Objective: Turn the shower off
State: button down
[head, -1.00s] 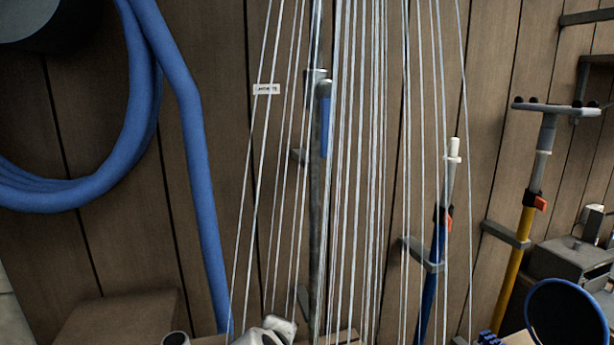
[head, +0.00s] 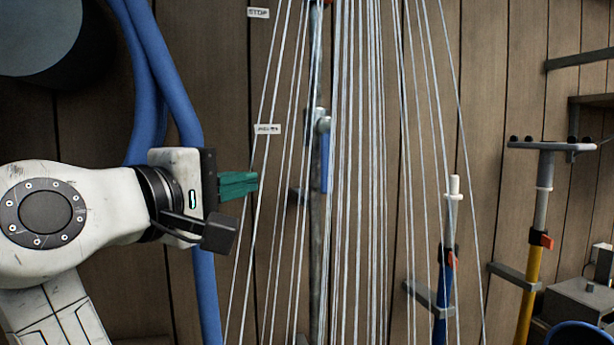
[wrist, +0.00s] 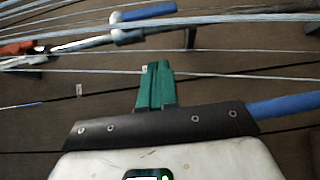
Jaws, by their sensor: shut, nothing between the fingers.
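The shower's metal pipe (head: 316,225) runs upright on the wooden wall, behind pale water streams (head: 370,200). A blue lever (head: 326,162) hangs down along the pipe from a grey fitting; it also shows at the top of the wrist view (wrist: 150,12). A red part (wrist: 18,47) shows at the left of the wrist view. My gripper (head: 256,183) has green fingers, shut and empty, pointing right. It is left of the pipe and lever, apart from the lever in the picture, at the outer streams. The green fingers also show in the wrist view (wrist: 157,70).
A blue hose (head: 170,80) hangs at the left, partly behind my arm. Small labels, one reading STOP (head: 258,13), are on the wall. A blue pole (head: 443,270) and a yellow pole (head: 528,275) stand in wall brackets at the right.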

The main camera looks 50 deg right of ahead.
jog(key=shift+d, duration=0.1)
jog(key=p, duration=0.2)
send_near(324, 155)
jog(key=w+d+f, duration=0.3)
jog(key=w, duration=0.2)
jog(key=shift+s+d, duration=1.25)
jog(key=shift+d, duration=0.3)
jog(key=shift+d+p, duration=0.1)
jog(key=shift+p, duration=0.25)
